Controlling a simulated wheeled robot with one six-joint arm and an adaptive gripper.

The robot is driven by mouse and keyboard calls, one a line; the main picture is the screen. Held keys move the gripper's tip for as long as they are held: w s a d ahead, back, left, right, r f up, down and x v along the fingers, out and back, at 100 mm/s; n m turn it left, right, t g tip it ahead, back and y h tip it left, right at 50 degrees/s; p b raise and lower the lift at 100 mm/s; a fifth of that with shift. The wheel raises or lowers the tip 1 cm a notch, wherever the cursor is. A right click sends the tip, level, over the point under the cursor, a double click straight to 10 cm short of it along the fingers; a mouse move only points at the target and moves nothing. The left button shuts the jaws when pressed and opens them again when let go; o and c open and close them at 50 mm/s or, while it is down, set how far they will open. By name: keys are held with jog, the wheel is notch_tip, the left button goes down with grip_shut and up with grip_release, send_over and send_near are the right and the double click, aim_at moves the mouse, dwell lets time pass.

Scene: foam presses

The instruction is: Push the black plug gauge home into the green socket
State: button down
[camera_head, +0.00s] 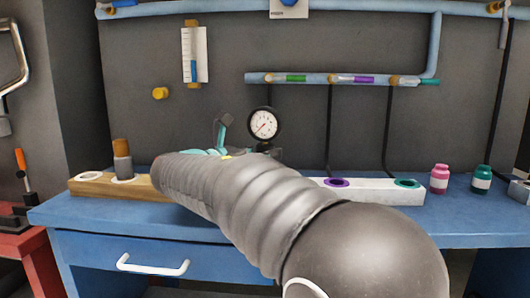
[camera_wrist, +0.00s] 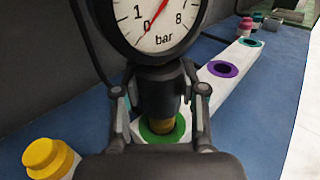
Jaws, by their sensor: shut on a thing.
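The black plug gauge, with its round white dial (camera_wrist: 155,20), stands roughly upright in the wrist view. It also shows in the head view (camera_head: 264,124). My gripper (camera_wrist: 160,92) is shut on the gauge's black body below the dial, one finger on each side. The gauge's brass lower end is within the ring of the green socket (camera_wrist: 147,136), and some brass still shows above it. How deep it sits cannot be told. In the head view my arm hides the green socket and most of my gripper.
The white block (camera_head: 375,195) also holds a purple socket (camera_wrist: 223,69) and a teal socket (camera_wrist: 251,43). A yellow knob (camera_wrist: 47,158) stands at the wrist view's lower left. A wooden block (camera_head: 130,188) with a brown-topped plug (camera_head: 122,160), and pink (camera_head: 440,179) and teal (camera_head: 481,179) bottles, stand on the blue bench.

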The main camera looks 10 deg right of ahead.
jog(key=shift+f+b, duration=0.6)
jog(key=shift+f, duration=0.9)
jog(key=c, duration=0.6)
grip_release()
jog(key=shift+f, duration=0.1)
jog(key=v, duration=1.2)
jog(key=shift+s, duration=0.1)
